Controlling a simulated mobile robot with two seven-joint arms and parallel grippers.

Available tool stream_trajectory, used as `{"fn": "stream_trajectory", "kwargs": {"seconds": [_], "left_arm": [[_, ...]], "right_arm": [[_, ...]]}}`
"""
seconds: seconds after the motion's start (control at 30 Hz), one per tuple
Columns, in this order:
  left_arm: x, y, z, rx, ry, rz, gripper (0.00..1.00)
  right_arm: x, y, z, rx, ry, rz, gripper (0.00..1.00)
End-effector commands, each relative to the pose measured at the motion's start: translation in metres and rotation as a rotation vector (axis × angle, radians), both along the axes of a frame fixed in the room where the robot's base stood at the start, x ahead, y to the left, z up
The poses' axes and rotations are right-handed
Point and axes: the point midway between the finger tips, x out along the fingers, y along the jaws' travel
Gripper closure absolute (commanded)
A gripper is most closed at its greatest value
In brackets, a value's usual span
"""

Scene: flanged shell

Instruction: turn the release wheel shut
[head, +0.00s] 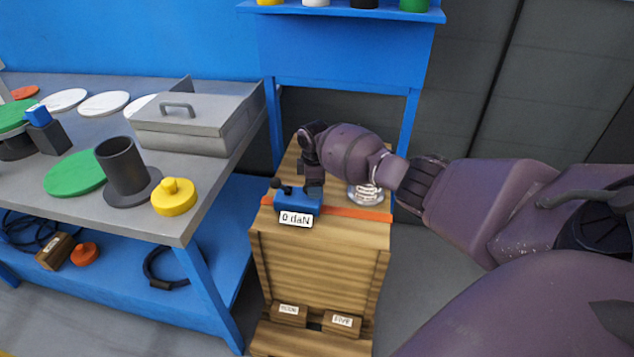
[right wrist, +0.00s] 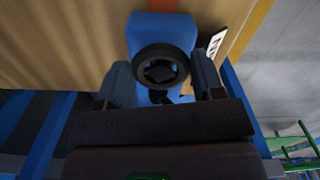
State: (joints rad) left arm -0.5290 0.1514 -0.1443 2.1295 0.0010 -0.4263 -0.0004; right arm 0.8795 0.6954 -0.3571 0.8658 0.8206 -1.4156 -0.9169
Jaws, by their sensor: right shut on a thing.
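The release wheel (right wrist: 160,68) is a dark round knob with a notched centre, on a blue body (right wrist: 165,30) in the right wrist view. The same blue body (head: 292,202) sits on top of a wooden stand in the head view, with a white "0 daN" plate (head: 296,219) on its front. My right gripper (head: 312,182) reaches down over the blue body and hides part of it. In the right wrist view my right gripper (right wrist: 162,80) has one finger at each side of the wheel and is shut on it. My left gripper is out of view.
An orange strap (head: 362,215) crosses the top of the wooden stand (head: 318,262). A shiny round part (head: 366,194) stands right of the blue body. A grey bench (head: 125,209) at left holds a yellow knobbed disc (head: 174,198), a dark flanged tube (head: 123,170) and a grey lidded box (head: 190,125).

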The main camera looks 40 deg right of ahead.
Motion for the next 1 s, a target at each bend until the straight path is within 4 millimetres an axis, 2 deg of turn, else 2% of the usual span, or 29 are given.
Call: {"fn": "stream_trajectory", "kwargs": {"seconds": [0.2,0.5,1.0], "left_arm": [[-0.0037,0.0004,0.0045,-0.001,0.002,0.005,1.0],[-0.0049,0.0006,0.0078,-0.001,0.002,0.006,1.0],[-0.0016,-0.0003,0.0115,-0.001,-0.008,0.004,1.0]], "right_arm": [[-0.0008,0.0014,0.0017,0.002,0.0,-0.18,0.62],[-0.0017,0.0019,0.0001,0.003,0.002,-0.344,0.62],[-0.0023,0.0021,-0.0018,0.0,0.004,-0.409,0.62]]}}
